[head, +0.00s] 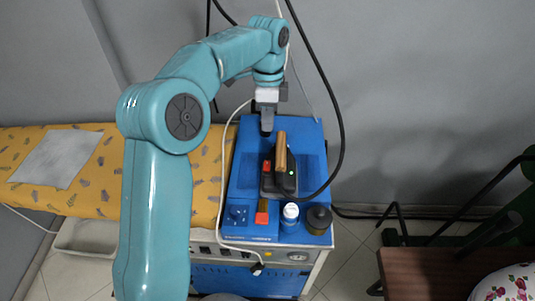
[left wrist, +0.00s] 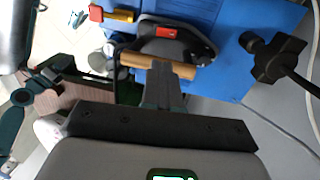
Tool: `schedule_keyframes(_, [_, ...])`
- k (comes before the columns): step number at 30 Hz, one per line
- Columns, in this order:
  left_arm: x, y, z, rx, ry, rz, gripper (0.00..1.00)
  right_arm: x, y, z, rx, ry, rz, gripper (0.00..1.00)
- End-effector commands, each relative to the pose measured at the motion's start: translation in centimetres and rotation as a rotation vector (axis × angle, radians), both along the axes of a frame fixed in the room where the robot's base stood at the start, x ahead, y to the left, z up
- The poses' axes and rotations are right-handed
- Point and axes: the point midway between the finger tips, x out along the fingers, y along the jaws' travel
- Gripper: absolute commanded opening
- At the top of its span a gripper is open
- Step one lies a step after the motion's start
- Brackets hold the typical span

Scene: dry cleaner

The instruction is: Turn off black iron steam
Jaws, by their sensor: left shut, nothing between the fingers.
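The black iron (head: 266,185) rests on the blue steam station (head: 240,170). It has a wooden handle (head: 281,150), a red button (head: 267,167) and a small lit green light (head: 291,172). In the left wrist view the iron (left wrist: 195,47) shows its red button (left wrist: 166,33) beyond the wooden handle (left wrist: 150,64). My left gripper (head: 266,131) is shut and empty, pointing down just behind the iron. In the left wrist view its fingertips (left wrist: 161,66) overlap the handle; I cannot tell whether they touch it. My right gripper is out of view.
A red-topped piece (head: 262,214), a white-capped bottle (head: 290,214) and a dark jar (head: 318,217) stand along the station's front. A black hose loops along its right side. A yellow ironing board (head: 90,195) lies left, a brown table (head: 425,272) right. A grey wall stands behind.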

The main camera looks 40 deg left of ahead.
Motion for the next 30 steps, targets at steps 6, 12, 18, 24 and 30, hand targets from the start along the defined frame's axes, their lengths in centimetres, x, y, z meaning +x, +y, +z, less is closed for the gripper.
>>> schedule_keyframes(6, [-0.4,-0.1,0.1,0.001,0.0,-0.002,0.0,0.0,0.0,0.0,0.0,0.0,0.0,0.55])
schedule_keyframes(12, [-0.6,-0.3,0.1,0.001,0.002,-0.002,0.0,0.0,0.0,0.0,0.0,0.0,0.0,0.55])
schedule_keyframes(18, [-0.7,-0.3,-1.2,0.0,0.005,-0.002,0.0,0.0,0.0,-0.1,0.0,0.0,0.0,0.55])
schedule_keyframes(24, [-1.0,-0.5,-5.0,0.001,0.006,-0.001,0.0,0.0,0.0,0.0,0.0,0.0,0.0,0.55])
schedule_keyframes(30, [-1.4,-0.7,-9.2,0.0,0.007,-0.002,0.0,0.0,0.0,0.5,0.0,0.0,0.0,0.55])
